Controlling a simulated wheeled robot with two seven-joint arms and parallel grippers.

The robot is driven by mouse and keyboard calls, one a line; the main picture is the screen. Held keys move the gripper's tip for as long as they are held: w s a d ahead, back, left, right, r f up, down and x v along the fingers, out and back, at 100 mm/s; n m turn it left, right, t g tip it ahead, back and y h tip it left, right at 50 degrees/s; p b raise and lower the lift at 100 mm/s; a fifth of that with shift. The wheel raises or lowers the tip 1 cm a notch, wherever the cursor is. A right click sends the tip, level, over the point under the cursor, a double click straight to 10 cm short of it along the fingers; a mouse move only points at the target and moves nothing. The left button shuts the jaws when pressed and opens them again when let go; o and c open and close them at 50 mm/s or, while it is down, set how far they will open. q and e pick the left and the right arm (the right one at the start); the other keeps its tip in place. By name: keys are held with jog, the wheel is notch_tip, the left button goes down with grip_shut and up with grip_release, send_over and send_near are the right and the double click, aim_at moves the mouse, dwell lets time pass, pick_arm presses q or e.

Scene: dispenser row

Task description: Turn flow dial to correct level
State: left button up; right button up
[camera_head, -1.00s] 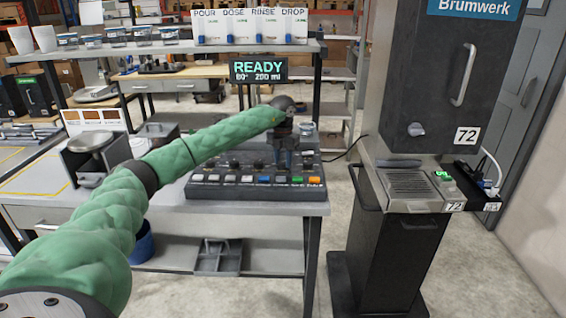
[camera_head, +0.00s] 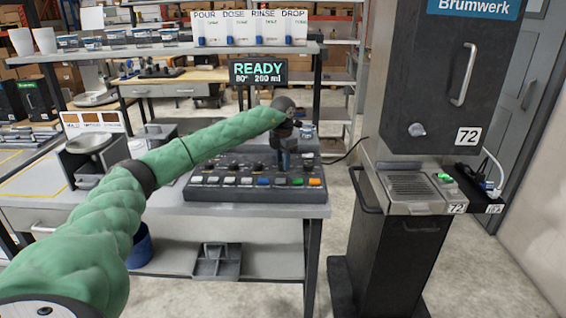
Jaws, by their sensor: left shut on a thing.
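The control panel (camera_head: 240,192) is a dark sloped box on the grey workbench, with a row of small dials above a row of coloured buttons. My left gripper (camera_head: 285,168) points down at the right part of the dial row and is shut on one of the dials, which its fingers hide. I cannot read that dial's setting. Other dark dials stand in the row to the left of the gripper. A display (camera_head: 258,71) above the panel reads READY, 80° 200 ml. My right gripper is not in view.
A dark dispenser machine (camera_head: 440,100) marked 72 stands to the right of the bench (camera_head: 318,208). A shelf above the panel holds white cups and cards reading POUR, DOSE, RINSE, DROP (camera_head: 250,28). A scale (camera_head: 93,143) sits left.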

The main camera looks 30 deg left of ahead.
pick_arm(q)
jog(key=o, duration=1)
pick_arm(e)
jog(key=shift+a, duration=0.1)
pick_arm(q)
notch_tip(320, 180, up, 7)
jog(key=shift+b, duration=0.85)
jog(key=shift+r, duration=0.4)
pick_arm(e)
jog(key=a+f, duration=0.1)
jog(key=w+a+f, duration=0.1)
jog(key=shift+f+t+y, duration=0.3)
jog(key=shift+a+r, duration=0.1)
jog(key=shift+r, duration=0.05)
